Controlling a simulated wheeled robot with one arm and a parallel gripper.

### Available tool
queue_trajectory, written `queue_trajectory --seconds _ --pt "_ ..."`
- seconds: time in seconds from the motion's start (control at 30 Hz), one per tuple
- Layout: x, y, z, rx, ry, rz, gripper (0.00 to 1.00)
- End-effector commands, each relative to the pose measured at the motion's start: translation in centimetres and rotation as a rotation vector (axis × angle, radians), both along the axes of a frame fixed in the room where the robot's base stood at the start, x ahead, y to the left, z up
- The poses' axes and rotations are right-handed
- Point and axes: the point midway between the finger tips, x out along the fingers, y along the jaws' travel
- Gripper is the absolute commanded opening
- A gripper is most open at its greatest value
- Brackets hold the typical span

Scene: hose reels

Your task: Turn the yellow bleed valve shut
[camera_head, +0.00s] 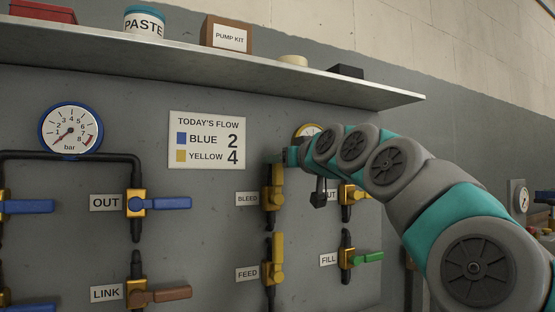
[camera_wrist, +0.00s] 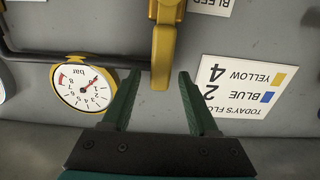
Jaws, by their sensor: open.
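The yellow bleed valve (camera_head: 273,188) is on the grey panel beside the BLEED label (camera_head: 247,199), with its handle upright in line with its pipe. In the wrist view, which is upside down, its yellow handle (camera_wrist: 163,45) comes down from the top edge. My gripper (camera_wrist: 158,76) is open, with one green finger on each side of the handle's end. Gaps show on both sides, and I see no contact. In the head view my gripper (camera_head: 288,156) is at the handle's upper end, and my wrist hides part of the panel behind it.
A yellow-rimmed gauge (camera_wrist: 83,84) is close beside my gripper, partly hidden by my arm in the head view. The yellow feed valve (camera_head: 277,258) is below, the green-handled fill valve (camera_head: 365,257) lower right. The flow sign (camera_head: 207,140) is left; a shelf (camera_head: 220,65) overhangs.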

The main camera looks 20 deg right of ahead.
Motion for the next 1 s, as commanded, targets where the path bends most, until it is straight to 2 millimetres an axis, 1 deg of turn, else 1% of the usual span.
queue_trajectory --seconds 0.03,0.13,0.43,0.9,0.97,1.0 --pt "0.7 0.1 0.0 0.000 0.002 0.001 0.60" --pt "1.5 0.1 -0.1 0.000 0.002 0.000 0.60" --pt "1.8 0.1 0.0 -0.001 0.001 0.000 0.60" --pt "1.7 0.1 0.0 -0.001 0.001 0.000 0.07" --pt "1.7 0.1 0.0 -0.001 0.001 0.000 0.00" --pt "1.7 0.1 0.0 -0.001 0.001 0.000 0.00"
